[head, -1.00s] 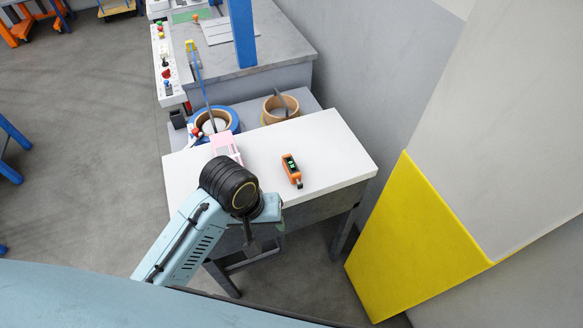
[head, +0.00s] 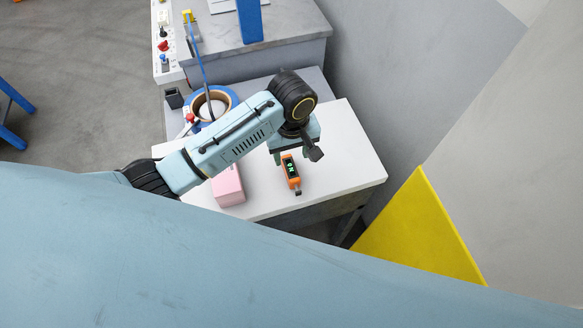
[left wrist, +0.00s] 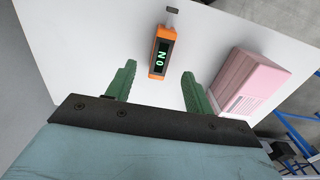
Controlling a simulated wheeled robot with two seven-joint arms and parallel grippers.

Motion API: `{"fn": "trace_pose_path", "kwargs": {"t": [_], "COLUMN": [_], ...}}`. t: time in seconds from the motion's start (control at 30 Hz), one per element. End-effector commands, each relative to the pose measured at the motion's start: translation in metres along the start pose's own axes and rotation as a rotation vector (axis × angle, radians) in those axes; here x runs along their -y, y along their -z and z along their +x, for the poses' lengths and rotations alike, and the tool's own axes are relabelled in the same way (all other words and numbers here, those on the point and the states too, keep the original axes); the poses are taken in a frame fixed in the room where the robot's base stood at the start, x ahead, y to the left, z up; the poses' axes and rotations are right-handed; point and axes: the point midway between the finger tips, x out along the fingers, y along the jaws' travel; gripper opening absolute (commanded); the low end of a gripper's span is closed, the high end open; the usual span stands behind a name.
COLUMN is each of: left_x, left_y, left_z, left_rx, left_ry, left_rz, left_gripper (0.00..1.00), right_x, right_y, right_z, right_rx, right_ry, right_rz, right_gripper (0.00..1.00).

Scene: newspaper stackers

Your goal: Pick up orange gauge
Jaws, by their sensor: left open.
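The orange gauge (head: 290,172) lies on the white table, with a dark face showing green characters and a grey tip at its near end. In the left wrist view the gauge (left wrist: 162,55) lies ahead of my left gripper, in line with the gap between its fingers. My left gripper (head: 280,152) is just beyond the gauge's far end in the head view, partly hidden by its own wrist. The left wrist view shows its green fingers (left wrist: 158,80) apart with nothing between them. My right gripper is not in view.
A pink box (head: 228,186) stands on the white table (head: 345,165) to the left of the gauge. Behind the table are a blue-rimmed tape roll (head: 228,95) and a grey bench (head: 290,45). A yellow panel (head: 425,235) is at the right. The table's right part is clear.

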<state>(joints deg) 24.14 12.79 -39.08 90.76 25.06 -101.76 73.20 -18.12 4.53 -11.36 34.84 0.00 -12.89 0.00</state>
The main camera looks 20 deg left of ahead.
Motion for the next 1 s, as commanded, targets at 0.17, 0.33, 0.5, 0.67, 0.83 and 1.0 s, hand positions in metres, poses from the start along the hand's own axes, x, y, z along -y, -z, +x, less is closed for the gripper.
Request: {"fn": "trace_pose_path", "kwargs": {"t": [0.17, 0.33, 0.5, 0.67, 0.83, 1.0], "left_x": [0.000, 0.001, 0.004, 0.003, 0.003, 0.003], "left_y": [0.000, 0.001, 0.003, 0.003, 0.003, 0.003], "left_z": [0.022, 0.034, 0.061, 0.076, 0.077, 0.077], "left_rx": [0.000, 0.000, 0.000, -0.001, -0.001, -0.001], "left_ry": [0.000, 0.001, 0.002, -0.001, -0.002, -0.002], "left_rz": [0.000, 0.000, 0.000, 0.000, 0.001, 0.001], "left_gripper": [0.53, 0.53, 0.53, 0.53, 0.53, 0.41], "right_x": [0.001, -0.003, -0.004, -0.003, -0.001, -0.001], "right_y": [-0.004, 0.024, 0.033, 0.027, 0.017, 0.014], "right_z": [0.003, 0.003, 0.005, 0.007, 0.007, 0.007], "right_rx": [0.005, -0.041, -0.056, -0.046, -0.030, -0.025], "right_ry": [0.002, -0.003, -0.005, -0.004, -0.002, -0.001], "right_rz": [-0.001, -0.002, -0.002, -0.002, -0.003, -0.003], "right_gripper": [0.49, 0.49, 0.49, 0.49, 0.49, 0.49]}}
